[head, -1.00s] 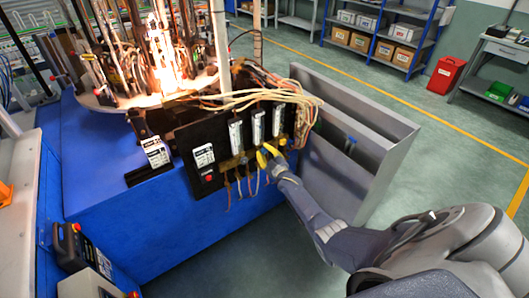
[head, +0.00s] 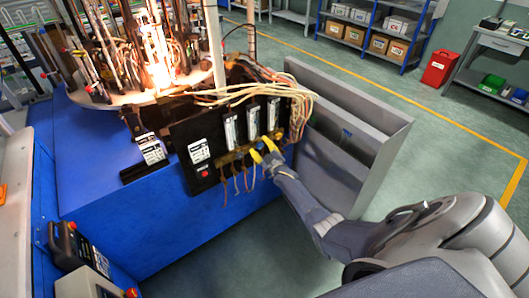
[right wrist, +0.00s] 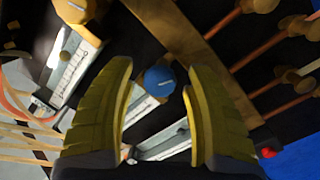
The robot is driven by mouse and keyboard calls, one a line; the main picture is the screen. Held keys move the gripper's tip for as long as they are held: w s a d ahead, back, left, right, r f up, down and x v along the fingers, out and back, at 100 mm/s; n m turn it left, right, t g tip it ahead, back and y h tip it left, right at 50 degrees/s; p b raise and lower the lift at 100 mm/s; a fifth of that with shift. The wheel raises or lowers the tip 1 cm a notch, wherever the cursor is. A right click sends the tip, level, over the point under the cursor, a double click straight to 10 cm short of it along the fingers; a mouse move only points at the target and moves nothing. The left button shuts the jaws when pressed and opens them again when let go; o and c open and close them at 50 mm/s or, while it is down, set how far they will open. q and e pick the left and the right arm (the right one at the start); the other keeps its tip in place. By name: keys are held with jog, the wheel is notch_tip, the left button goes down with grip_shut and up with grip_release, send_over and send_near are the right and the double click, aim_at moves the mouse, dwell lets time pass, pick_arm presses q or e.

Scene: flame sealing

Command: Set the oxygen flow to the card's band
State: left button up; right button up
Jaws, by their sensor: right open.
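A black panel (head: 182,140) on the blue machine carries three upright flowmeters with pale scales: left (head: 230,130), middle (head: 254,122) and right (head: 273,114). A white printed card (head: 152,150) stands in a black holder left of the panel. My right gripper (head: 263,149) is at the panel's lower right, below the middle and right flowmeters. In the right wrist view, its yellow fingers (right wrist: 157,115) are open, with a blue knob (right wrist: 160,80) with a white mark beyond and between the tips. I cannot tell whether they touch it. The scale readings are too small to read. My left gripper is out of view.
In the right wrist view, an orange knob (right wrist: 75,10) sits at upper left and a brass bar (right wrist: 182,45) runs past the blue knob. Pale hoses (head: 270,88) loop above the panel. A grey metal bin (head: 350,165) stands close right. A flame (head: 157,65) burns behind.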

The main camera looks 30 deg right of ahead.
jog(key=s+a, duration=0.1)
jog(key=s, duration=1)
jog(key=shift+s+r, duration=0.15)
jog(key=shift+s, duration=0.25)
jog(key=s+a+f+m+g, duration=0.1)
jog(key=s+a+f+g, duration=0.15)
jog(key=s+f, duration=0.6)
jog(key=s+a+f+m+g, duration=0.1)
jog(key=s+a+f+g, duration=0.2)
jog(key=f, duration=1)
jog(key=s+a+f+m+g, duration=0.1)
jog(key=s+f+g, duration=0.2)
jog(key=s+f, duration=0.55)
jog(key=s+a+f+g, duration=0.2)
jog(key=s+a+f, duration=0.2)
jog(key=s, duration=0.9)
jog(key=s+a+f+g+y, duration=0.1)
jog(key=s+a+f+g, duration=0.2)
jog(key=s, duration=1.1)
jog(key=s+a+f+g, duration=0.3)
jog(key=s+a+f, duration=0.3)
jog(key=s+f, duration=0.5)
jog(key=shift+s+a+y, duration=0.25)
jog(key=shift+s+y, duration=0.15)
jog(key=shift+s, duration=0.75)
